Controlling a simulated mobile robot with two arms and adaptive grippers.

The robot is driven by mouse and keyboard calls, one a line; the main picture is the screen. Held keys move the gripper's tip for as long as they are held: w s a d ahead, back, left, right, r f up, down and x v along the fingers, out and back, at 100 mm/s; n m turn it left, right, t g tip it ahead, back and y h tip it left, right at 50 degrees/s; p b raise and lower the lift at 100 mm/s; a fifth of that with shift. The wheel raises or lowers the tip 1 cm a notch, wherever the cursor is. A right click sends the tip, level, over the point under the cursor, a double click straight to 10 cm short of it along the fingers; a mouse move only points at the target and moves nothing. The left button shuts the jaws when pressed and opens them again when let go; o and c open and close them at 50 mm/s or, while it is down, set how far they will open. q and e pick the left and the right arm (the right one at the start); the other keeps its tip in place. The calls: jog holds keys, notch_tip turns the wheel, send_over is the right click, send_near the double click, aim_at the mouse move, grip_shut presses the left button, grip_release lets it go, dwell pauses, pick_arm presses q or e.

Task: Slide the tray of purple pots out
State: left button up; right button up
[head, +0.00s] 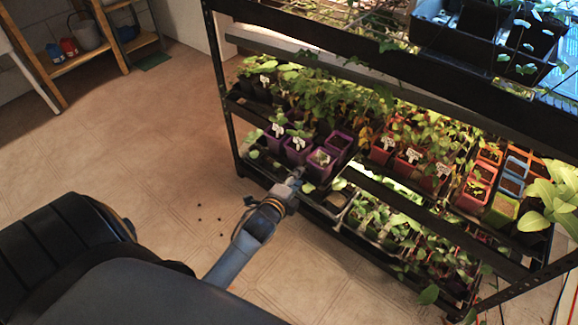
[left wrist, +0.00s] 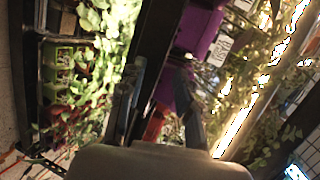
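The purple pots (head: 297,152) stand in a dark tray on the rack's middle shelf, at its left end in the head view; some carry white labels. A purple pot (left wrist: 202,30) also shows large in the left wrist view. My left gripper (head: 296,177) is at the front of these pots, close to the tray's front edge. In the left wrist view its two fingers (left wrist: 162,100) are apart, with a dark edge running between and beyond them. I cannot tell whether they touch it. The tray's rim is mostly hidden by pots, leaves and my gripper. My right gripper is not in view.
Red pots (head: 410,158) stand right of the purple ones. A lower shelf holds leafy seedlings (head: 395,225). The rack's black post (head: 222,95) stands left of the purple pots. Floor (head: 150,130) left of the rack is mostly clear, with a few dark specks. A wooden shelf stands far left.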

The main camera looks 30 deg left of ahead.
pick_arm(q)
jog(key=v, duration=1.1)
